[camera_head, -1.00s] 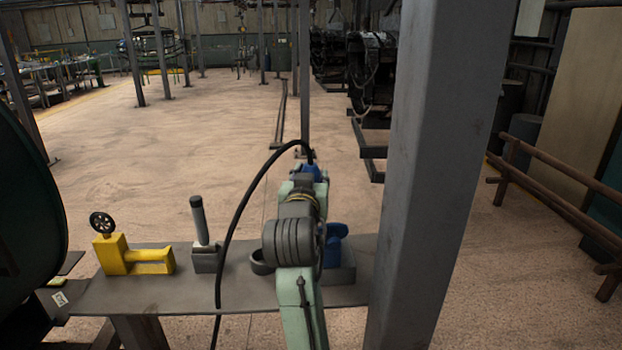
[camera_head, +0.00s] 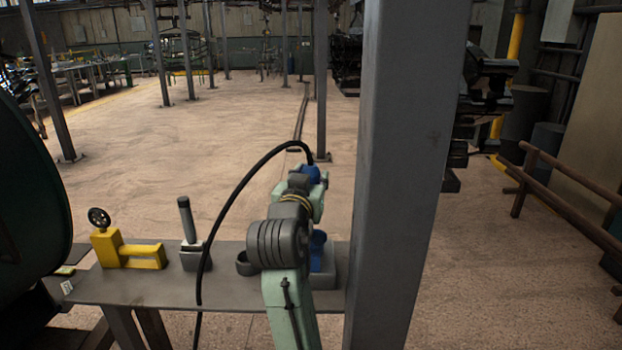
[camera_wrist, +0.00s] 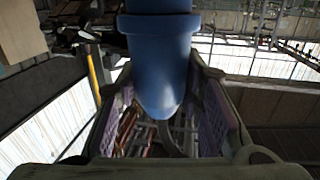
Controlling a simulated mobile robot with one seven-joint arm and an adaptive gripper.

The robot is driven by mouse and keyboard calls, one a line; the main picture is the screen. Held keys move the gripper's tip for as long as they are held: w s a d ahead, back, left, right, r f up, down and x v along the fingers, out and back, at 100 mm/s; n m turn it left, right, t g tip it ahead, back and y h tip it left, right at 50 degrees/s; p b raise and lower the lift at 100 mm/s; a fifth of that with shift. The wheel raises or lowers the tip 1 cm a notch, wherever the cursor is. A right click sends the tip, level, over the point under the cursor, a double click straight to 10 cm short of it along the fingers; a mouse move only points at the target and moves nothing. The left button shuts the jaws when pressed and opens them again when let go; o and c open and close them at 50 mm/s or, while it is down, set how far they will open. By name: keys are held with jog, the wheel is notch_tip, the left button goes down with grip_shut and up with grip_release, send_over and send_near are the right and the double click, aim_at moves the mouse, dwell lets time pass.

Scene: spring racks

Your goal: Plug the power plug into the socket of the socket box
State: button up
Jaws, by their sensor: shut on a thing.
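The power plug is a blue rounded body; in the head view the plug (camera_head: 312,173) shows at the far end of my arm, with a black cable arching from it down to the left. In the wrist view the plug (camera_wrist: 160,55) fills the upper middle. My gripper (camera_wrist: 162,112) is shut on it, a finger on either side. The socket box (camera_head: 324,277) is grey with a blue socket (camera_head: 319,238), on the right end of the bench. My arm partly hides it. The plug is apart from the socket, beyond it and higher in the picture.
A thick grey post (camera_head: 405,180) stands close to the right of the socket box. The grey bench (camera_head: 150,290) also bears a yellow fixture (camera_head: 127,252) with a handwheel, a grey handled block (camera_head: 190,240) and a round cup (camera_head: 246,262). Open floor lies behind.

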jog(key=shift+f+b, duration=2.05)
jog(key=shift+f, duration=0.85)
jog(key=shift+f, duration=0.8)
jog(key=shift+r, duration=0.15)
dwell(0.3)
jog(key=shift+r+p, duration=0.3)
jog(key=shift+p, duration=0.05)
jog(key=shift+p, duration=0.3)
dwell(1.5)
jog(key=shift+f+b, duration=0.3)
jog(key=shift+f, duration=0.15)
jog(key=shift+r+p, duration=0.25)
jog(key=shift+p, duration=0.05)
jog(key=shift+r, duration=0.2)
